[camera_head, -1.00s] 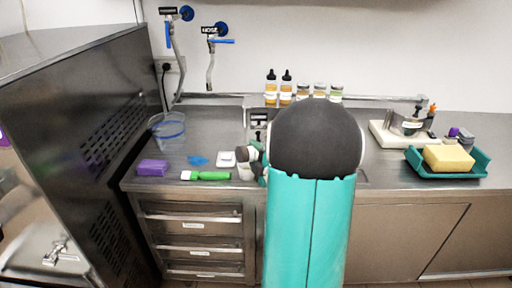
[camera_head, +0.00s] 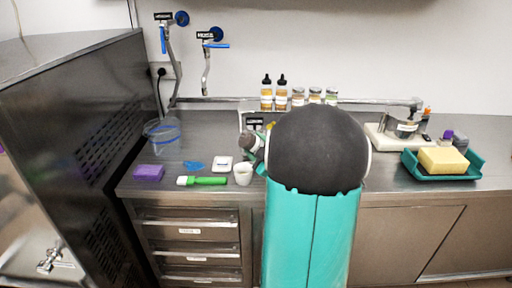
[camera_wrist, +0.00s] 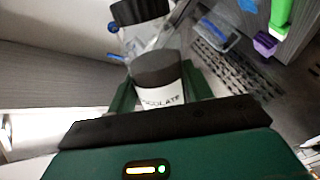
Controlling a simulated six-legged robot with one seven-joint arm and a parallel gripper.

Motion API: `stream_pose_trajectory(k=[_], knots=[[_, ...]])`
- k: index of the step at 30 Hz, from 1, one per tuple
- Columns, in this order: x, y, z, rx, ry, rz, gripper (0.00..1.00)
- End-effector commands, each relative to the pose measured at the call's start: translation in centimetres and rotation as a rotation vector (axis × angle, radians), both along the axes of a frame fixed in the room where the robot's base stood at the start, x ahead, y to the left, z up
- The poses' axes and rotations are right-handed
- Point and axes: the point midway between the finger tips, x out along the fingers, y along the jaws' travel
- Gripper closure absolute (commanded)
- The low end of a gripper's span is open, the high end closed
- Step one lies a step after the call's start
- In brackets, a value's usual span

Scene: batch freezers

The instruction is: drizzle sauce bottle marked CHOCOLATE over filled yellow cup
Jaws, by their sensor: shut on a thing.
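In the head view my gripper (camera_head: 252,146) shows only in part, left of my dark arm joint, above the counter. A small yellow patch (camera_head: 270,126) shows beside it; I cannot tell whether it is the yellow cup. A small white cup (camera_head: 243,175) stands upright on the counter, just below and in front of my gripper. No yellow cup is clearly visible; my arm hides the middle of the counter.
On the left counter are a purple block (camera_head: 149,173), a green-handled brush (camera_head: 205,181), a white square item (camera_head: 222,164) and a clear tub (camera_head: 162,134). Several bottles (camera_head: 281,98) and jars stand at the back. A teal tray (camera_head: 410,169) with a yellow sponge (camera_head: 442,158) is at right.

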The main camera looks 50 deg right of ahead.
Motion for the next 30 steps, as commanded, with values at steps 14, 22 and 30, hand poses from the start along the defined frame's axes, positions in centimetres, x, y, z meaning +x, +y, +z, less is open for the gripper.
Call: stream_pose_trajectory(k=[14,22,30], knots=[[0.00,0.06,0.05,-0.024,0.006,0.002,0.73],[-0.01,0.05,0.03,-0.300,0.086,0.001,0.73],[-0.02,0.04,0.04,-0.340,0.098,0.001,0.73]])
